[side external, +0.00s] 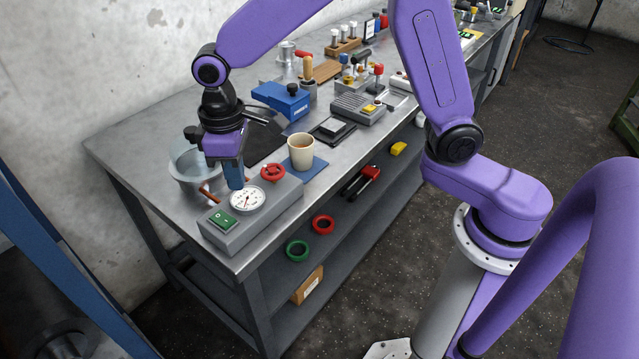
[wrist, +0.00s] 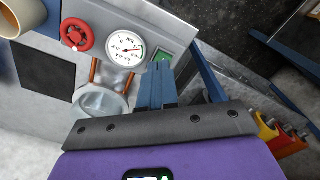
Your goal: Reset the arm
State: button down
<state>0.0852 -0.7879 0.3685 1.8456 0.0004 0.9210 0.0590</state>
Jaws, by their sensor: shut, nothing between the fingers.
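My gripper (side external: 234,175) is low over the near left end of the bench, just above or beside the grey control box (side external: 267,213). Its blue fingers are together and hold nothing. In the wrist view the shut fingers (wrist: 157,88) point toward the box's green switch (wrist: 162,56). The box carries a round white gauge (side external: 247,200) and a red handwheel (side external: 272,172). I cannot tell whether the fingertips touch the box. A round metal pot (side external: 187,165) stands behind my gripper and is partly hidden by it.
A beige cup (side external: 301,152) of brown liquid stands on a blue mat (side external: 312,169), right of the box. A blue device (side external: 281,100), a grey button unit (side external: 358,108) and several tools crowd the bench (side external: 120,150) farther back. The bench's left corner is bare.

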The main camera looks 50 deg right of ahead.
jog(key=s+d+r+n, duration=0.1)
jog(key=s+d+n, duration=0.1)
jog(key=s+d, duration=0.6)
jog(key=s+d+r+n, duration=0.1)
jog(key=s+d+n, duration=0.2)
jog(key=s+d, duration=0.6)
jog(key=s, duration=0.7)
jog(key=shift+s+r, duration=0.35)
